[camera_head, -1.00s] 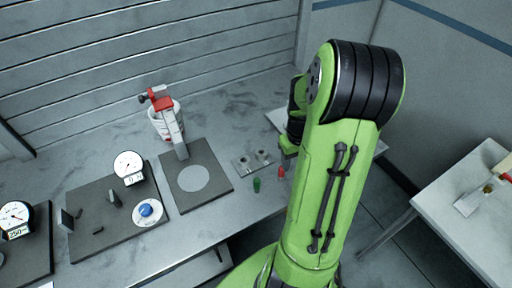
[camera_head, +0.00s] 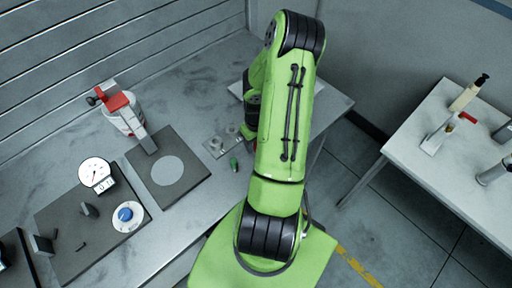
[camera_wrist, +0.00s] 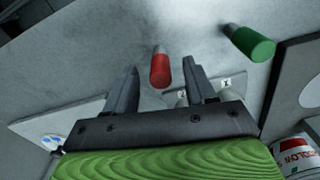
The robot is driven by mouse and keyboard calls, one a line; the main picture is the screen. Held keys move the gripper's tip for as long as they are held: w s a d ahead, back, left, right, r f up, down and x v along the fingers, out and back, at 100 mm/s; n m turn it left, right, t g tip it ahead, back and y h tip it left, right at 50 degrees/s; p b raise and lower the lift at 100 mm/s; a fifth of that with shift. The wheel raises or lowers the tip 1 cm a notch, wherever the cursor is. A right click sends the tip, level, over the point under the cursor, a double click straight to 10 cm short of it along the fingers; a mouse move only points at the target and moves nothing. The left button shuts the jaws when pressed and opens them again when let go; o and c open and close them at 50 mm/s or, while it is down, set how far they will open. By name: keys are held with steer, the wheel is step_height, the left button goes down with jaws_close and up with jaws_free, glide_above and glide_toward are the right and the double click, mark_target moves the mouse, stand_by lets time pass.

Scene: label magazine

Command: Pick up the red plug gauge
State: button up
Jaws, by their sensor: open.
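The red plug gauge (camera_wrist: 160,70) shows in the wrist view as a short red cylinder with a pale far end. It appears between the two fingers of my gripper (camera_wrist: 159,74), with a visible gap on each side. My gripper is open and holds nothing; how deep the gauge sits between the fingers I cannot tell. In the head view my arm hides the red gauge and the fingers. A green plug gauge (camera_wrist: 250,42) lies to the right in the wrist view; it also shows in the head view (camera_head: 233,164).
A small plate with round fittings (camera_head: 222,143) lies on the workbench (camera_head: 190,110) just beyond the green gauge. A dark plate with a pale disc (camera_head: 166,170) and a dial gauge (camera_head: 95,173) stand to the left. A side table (camera_head: 420,170) is at right.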

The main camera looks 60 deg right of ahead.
step_height(320, 180, down, 4)
steer(key=shift+w+r, duration=0.15)
steer(key=shift+r, duration=0.1)
steer(key=shift+c, duration=1.1)
jaws_close()
